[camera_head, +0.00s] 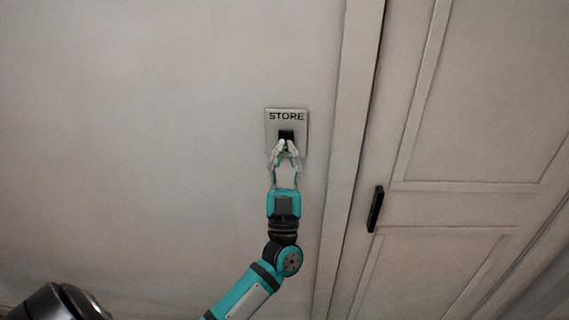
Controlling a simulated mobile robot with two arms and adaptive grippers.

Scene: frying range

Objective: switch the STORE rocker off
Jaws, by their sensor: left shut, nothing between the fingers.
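The STORE switch plate (302,130) is a pale plate on the wall, with the word STORE in dark letters along its top. A dark rocker (286,134) sits in its middle. My left gripper (286,146) is shut and empty, its fingertips at the lower part of the rocker. The fingers cover the rocker's lower end, so I cannot tell whether they touch it or which way it is tipped. My right gripper is not in view.
A pale panelled door (470,100) with a black handle (375,209) stands to the right, behind a vertical door frame (345,150). The wall (130,130) left of the switch is bare and clear.

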